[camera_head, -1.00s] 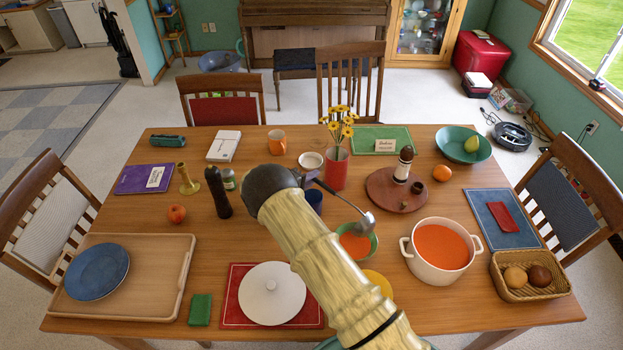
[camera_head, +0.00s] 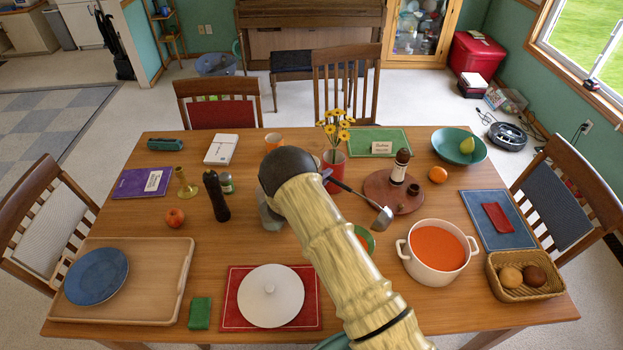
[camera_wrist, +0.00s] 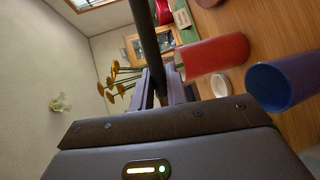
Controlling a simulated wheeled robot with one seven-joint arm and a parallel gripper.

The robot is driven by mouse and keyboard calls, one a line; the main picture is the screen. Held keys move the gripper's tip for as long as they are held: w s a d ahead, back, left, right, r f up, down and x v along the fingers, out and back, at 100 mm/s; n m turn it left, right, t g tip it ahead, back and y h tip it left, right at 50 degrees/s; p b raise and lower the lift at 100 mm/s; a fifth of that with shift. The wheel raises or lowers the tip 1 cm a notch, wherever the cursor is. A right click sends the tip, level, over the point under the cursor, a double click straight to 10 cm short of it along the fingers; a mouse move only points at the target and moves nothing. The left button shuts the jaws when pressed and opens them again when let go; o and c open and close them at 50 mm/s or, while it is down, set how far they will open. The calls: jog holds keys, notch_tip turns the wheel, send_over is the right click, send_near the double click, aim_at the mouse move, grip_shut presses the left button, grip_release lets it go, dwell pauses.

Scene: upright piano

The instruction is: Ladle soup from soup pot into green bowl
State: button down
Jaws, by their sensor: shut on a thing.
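The soup pot (camera_head: 408,262) is white with two handles and holds orange soup, at the right of the table. The green bowl (camera_head: 368,241) is mostly hidden behind my arm; only its right edge shows, left of the pot. My gripper (camera_wrist: 160,88) is shut on the dark handle of the ladle (camera_wrist: 145,35) in the wrist view. In the head view, my arm largely hides the gripper. The ladle's metal head (camera_head: 382,220) hangs in the air between the green bowl and the pot, toward the back; I cannot tell whether it contains soup.
A red vase (camera_head: 334,170) with yellow flowers stands close behind the ladle. A round board (camera_head: 378,190) with a mill lies behind the ladle head. A bread basket (camera_head: 525,291) sits right of the pot.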

jog(key=s+d+r+n+t+y+p, duration=0.2)
jog(key=s+d+r+n+y+p, duration=0.15)
jog(key=d, duration=0.35)
jog(key=s+d+f+n+t+y+p, duration=0.1)
jog(key=s+n+y+p, duration=0.2)
jog(key=s+y, duration=0.3)
jog(key=shift+s+d+f+n+t, duration=0.3)
jog(key=shift+s+d+f+n, duration=0.05)
jog(key=shift+s+n, duration=0.45)
jog(key=shift+y, duration=0.25)
